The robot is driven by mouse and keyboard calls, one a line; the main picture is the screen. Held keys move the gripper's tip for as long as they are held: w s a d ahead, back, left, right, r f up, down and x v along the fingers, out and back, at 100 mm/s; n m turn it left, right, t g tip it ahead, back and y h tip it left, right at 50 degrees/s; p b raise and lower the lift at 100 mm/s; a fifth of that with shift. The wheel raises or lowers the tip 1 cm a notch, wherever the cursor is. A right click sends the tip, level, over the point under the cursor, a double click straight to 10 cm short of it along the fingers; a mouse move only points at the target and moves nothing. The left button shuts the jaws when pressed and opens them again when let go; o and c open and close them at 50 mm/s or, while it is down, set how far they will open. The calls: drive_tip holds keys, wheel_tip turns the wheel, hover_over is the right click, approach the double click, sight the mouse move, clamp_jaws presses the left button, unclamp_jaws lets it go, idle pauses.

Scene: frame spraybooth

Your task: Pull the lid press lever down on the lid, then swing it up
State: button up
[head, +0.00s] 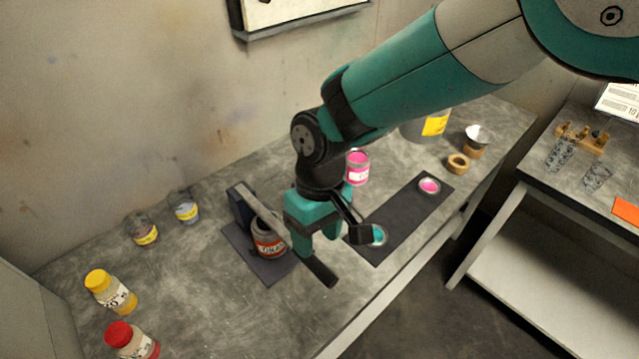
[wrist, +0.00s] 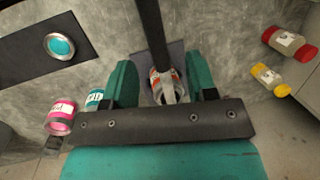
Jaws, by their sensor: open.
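The lid press stands on a dark base (head: 262,258), with a dark upright (head: 240,207) at the wall side. A can with a red and white label (head: 270,243) sits on the base. The press lever's dark handle (head: 320,270) sticks out past the can toward the table front; its lighter bar crosses above the can. My gripper (head: 318,238) is open at the lever. In the wrist view, the lever (wrist: 151,28) passes between my open fingers (wrist: 160,75), with the can (wrist: 165,88) beyond. Whether the lever touches the lid is hidden.
A dark mat (head: 410,212) with a teal tin (head: 378,235) and a pink tin (head: 429,186) lies to the right. A pink can (head: 357,168) stands behind my wrist. Yellow-capped (head: 110,292) and red-capped bottles (head: 132,341) stand left. Table between is clear.

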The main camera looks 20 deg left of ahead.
drive_tip(key=b+v, duration=0.2)
drive_tip(key=v, duration=1.2)
drive_tip(key=shift+a, duration=0.1)
